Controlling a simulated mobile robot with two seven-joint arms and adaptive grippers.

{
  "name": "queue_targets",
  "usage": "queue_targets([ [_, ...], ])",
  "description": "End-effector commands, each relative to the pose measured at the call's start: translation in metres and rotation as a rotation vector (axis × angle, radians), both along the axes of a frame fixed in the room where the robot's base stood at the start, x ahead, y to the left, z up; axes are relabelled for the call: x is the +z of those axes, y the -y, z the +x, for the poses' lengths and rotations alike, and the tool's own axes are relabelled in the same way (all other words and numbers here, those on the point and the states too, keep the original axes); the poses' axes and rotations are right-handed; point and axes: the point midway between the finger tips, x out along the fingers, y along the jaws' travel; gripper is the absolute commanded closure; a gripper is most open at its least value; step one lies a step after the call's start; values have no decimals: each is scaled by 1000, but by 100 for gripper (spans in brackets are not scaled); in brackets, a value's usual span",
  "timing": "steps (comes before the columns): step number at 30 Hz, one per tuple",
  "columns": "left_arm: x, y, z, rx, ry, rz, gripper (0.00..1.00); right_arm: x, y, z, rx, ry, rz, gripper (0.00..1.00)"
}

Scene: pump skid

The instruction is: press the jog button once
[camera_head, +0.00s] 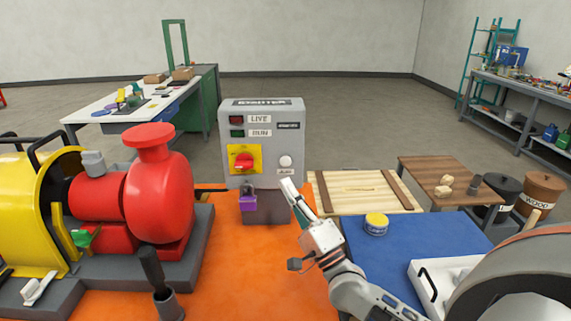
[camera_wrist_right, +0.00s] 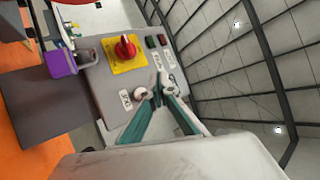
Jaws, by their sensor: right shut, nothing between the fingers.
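The grey starter box (camera_head: 262,120) stands at the middle back of the skid, with LIVE and RUN lamps and a red rotary switch on a yellow plate (camera_head: 244,160). The jog button (camera_head: 286,161) is a pale round knob at its lower right, above a small label. My right gripper (camera_head: 289,188) is shut and empty, its tips just below the button in the head view. In the right wrist view, the gripper (camera_wrist_right: 157,91) has its fingertips close beside the jog button (camera_wrist_right: 141,93); I cannot tell whether they touch. My left gripper is not in view.
A purple padlock (camera_head: 247,201) hangs below the switch. A red pump (camera_head: 158,190) and yellow guard (camera_head: 38,220) stand at left on the orange skid.

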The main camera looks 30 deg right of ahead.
Motion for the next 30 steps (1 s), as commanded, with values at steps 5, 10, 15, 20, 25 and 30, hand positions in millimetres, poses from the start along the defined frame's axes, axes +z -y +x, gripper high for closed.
queue_targets([
  [5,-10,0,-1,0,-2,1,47,-1,11,18,-1,2,-2,100],
  [10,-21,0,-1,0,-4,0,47,-3,23,38,-1,1,-3,100],
  [15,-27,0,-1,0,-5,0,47,-2,33,55,0,0,-2,100],
  [20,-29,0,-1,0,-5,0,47,-1,39,65,0,0,-2,100],
  [25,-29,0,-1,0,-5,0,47,0,42,69,-1,0,-2,100],
  [30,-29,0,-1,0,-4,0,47,0,42,69,-1,0,-1,100],
])
